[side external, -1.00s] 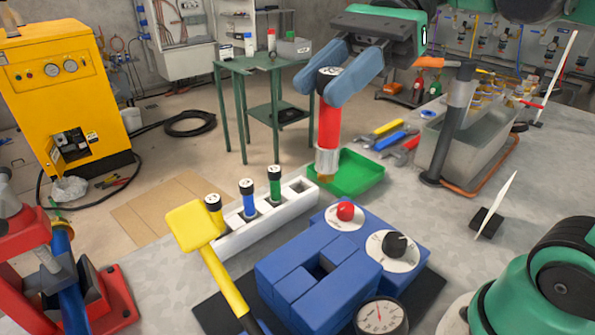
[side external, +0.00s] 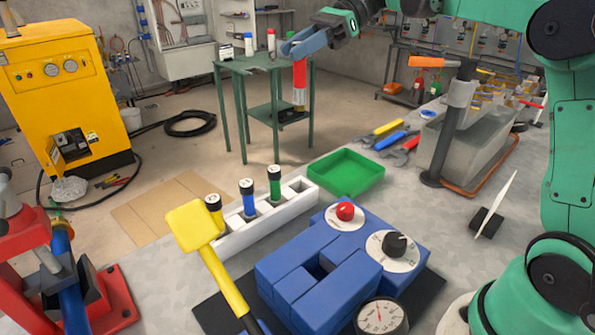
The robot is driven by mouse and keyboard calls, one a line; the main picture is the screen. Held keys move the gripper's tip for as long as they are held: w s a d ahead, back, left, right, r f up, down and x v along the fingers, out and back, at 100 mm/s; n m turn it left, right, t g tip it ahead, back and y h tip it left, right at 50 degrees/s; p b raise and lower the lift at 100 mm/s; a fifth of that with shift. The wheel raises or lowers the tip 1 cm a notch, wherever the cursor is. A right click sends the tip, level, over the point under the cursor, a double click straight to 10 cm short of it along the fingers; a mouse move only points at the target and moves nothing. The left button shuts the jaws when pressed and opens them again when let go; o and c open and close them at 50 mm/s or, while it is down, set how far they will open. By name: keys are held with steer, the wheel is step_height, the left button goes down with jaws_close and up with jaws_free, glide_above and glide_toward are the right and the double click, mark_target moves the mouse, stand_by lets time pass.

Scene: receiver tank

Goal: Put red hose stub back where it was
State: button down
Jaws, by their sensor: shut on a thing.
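My gripper (side external: 301,50) is shut on the red hose stub (side external: 299,75). The stub hangs upright in the air, with a metal-coloured lower end. In the picture it overlaps the green side table, above and left of the green tray (side external: 352,188); its depth is hard to judge. The white rack (side external: 250,240) stands on the bench with a yellow stub (side external: 214,210), a blue stub (side external: 249,202) and a green stub (side external: 275,186) upright in it. The slot at its right end (side external: 300,186) is empty.
A yellow paddle-like tool (side external: 197,228) leans by the rack's left end. A blue block fixture (side external: 315,280) with a red button and dial stands in front. The tray is empty.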

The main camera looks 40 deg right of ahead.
step_height(320, 180, down, 20)
stand_by(0.5)
steer(key=shift+w+d, duration=0.1)
steer(key=shift+f, duration=0.2)
steer(key=c, duration=0.6)
jaws_free()
steer(key=shift+o, duration=0.2)
